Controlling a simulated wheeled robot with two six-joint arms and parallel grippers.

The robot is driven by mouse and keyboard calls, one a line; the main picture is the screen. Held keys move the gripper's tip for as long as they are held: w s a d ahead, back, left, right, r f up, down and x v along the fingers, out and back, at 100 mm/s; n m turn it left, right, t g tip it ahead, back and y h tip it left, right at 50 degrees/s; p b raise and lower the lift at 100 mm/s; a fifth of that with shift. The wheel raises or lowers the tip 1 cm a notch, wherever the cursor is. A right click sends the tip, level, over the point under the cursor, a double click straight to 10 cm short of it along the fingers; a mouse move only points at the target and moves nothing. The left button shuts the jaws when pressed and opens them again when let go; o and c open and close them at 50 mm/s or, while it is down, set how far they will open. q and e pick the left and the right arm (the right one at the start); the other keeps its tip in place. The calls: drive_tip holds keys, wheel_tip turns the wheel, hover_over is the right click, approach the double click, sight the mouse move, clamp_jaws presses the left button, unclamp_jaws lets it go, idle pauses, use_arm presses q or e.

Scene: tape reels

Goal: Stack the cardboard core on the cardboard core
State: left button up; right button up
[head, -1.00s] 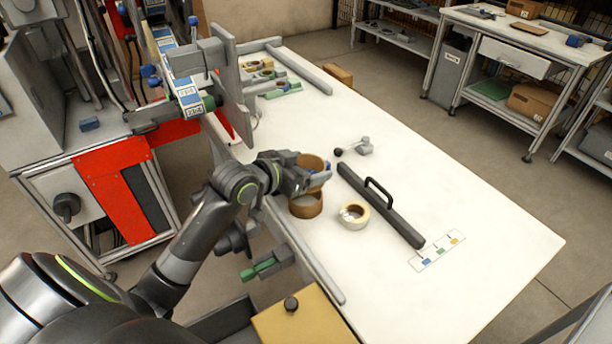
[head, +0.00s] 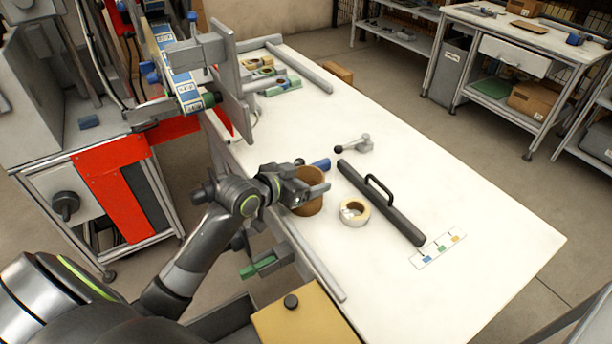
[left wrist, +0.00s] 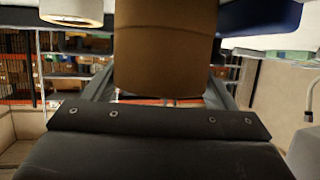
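The brown cardboard core (head: 309,176) between the fingers of my left gripper (head: 314,189) sits over a second brown cardboard core (head: 309,209) on the white table. The two look stacked and roughly lined up, though the gripper hides much of the join. In the left wrist view the upper core (left wrist: 165,65) fills the space between the fingers, which appear to press its sides. The lower core (left wrist: 165,14) shows beyond it at the same width. My right gripper is not in view.
A white tape roll (head: 354,212) lies just right of the cores. A blue object (head: 320,164) is close behind them. A dark bar with a handle (head: 382,205) and a small lever part (head: 354,145) lie farther right. The table's right front is mostly clear.

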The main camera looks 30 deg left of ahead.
use_arm(q)
drive_tip(key=o, duration=0.4)
drive_tip(key=shift+r, duration=0.35)
drive_tip(key=shift+r+p, duration=0.35)
drive_tip(key=shift+r, duration=0.15)
drive_tip(key=p+v, duration=0.1)
drive_tip(key=v, duration=1)
drive_tip(key=shift+s, duration=0.45)
drive_tip(key=shift+a, duration=0.1)
